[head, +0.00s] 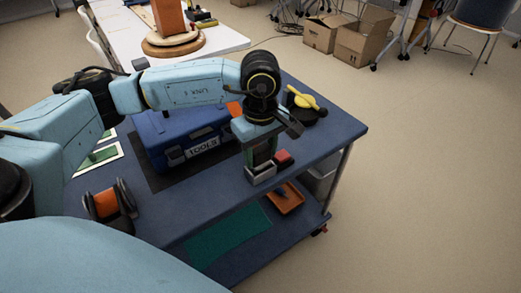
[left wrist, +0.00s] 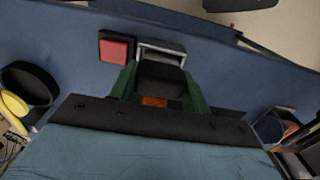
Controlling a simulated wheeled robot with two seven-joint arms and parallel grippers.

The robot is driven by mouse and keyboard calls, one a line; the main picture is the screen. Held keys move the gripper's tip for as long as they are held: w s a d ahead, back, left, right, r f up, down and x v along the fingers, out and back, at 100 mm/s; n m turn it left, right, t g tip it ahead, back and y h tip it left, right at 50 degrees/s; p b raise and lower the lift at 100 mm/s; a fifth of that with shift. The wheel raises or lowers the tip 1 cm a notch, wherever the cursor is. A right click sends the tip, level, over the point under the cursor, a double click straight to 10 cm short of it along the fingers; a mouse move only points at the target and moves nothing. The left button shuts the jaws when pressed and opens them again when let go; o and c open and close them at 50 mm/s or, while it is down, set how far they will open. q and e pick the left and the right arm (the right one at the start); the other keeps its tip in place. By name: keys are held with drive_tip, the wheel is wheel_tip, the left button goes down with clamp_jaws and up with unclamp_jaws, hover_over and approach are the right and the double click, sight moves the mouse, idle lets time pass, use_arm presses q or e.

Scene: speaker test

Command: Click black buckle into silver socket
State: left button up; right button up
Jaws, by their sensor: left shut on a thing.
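My left gripper (head: 262,154) reaches down over the front right part of the blue cart top. In the left wrist view its green fingers (left wrist: 160,88) are shut on the black buckle (left wrist: 160,76), one on each side. The silver socket (head: 261,173) stands on the cart directly below the gripper. In the left wrist view the socket (left wrist: 163,50) lies just beyond the buckle's far end and is partly hidden by it. I cannot tell whether the buckle is inside the socket or only over it. My right gripper is not in view.
A small black block with a red top (head: 284,157) stands close beside the socket. A blue toolbox (head: 188,138) sits to the left, and a black round thing with a yellow part (head: 304,103) behind. The cart's right edge is near. An orange tray (head: 286,203) is on the lower shelf.

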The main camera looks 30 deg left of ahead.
use_arm(q)
drive_tip(key=shift+f+b, duration=0.65)
drive_tip(key=shift+f, duration=0.15)
idle(0.5)
drive_tip(key=o, duration=1)
drive_tip(key=shift+r+p, duration=2.45)
drive_tip(key=shift+r, duration=1.6)
